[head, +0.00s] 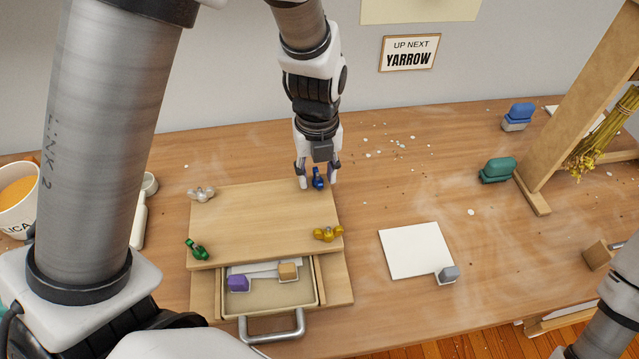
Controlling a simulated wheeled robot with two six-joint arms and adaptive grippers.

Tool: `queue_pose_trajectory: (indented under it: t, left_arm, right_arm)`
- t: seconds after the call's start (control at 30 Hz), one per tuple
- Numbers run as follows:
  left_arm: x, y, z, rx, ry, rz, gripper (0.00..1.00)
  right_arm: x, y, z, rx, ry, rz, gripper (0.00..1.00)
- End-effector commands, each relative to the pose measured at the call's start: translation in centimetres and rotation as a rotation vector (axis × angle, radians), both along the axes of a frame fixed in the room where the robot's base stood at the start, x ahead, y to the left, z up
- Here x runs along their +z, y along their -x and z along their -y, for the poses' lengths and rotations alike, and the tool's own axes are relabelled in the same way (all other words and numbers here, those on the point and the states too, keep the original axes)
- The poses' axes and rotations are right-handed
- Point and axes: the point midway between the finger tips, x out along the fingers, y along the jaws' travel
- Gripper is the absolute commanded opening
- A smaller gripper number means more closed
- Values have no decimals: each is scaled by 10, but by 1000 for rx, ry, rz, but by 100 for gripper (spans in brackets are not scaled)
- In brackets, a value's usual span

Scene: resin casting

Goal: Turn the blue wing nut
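The blue wing nut (319,180) stands at the back right corner of a wooden board (260,217). Its wings look roughly in line with my view, front to back. My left gripper (318,181) points down over it, with one finger on each side. The fingers look apart, with a gap between each finger and the nut. A silver wing nut (202,193), a green wing nut (198,250) and a yellow wing nut (328,233) sit at the board's other corners. My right gripper is out of view; only part of that arm shows at the lower right.
An open drawer (271,312) under the board holds a purple block (238,284) and a tan block (288,271). A white sheet (414,249) with a grey block (447,274) lies to the right. A wooden frame (572,110) stands farther right. A mug (18,205) is at left.

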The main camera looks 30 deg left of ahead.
Motion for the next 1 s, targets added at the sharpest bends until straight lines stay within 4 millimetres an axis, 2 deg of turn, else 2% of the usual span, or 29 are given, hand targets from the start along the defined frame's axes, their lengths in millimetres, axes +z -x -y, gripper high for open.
queue_pose_trajectory:
  t: [0.27, 0.6, 0.87, 0.93, 1.0]
  left_arm:
    - [2, -1, 0, 2, 0, 3, 46]
    - [38, -1, 0, 3, 0, 3, 46]
    - [37, -1, 0, 12, 0, 3, 46]
    - [46, 0, 0, 194, -1, -1, 46]
    - [47, 0, 0, 439, -2, -3, 46]
  right_arm:
    - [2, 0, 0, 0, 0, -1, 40]
    - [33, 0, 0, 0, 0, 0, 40]
    - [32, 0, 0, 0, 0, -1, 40]
    - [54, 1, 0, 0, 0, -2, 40]
    - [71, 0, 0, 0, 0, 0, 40]
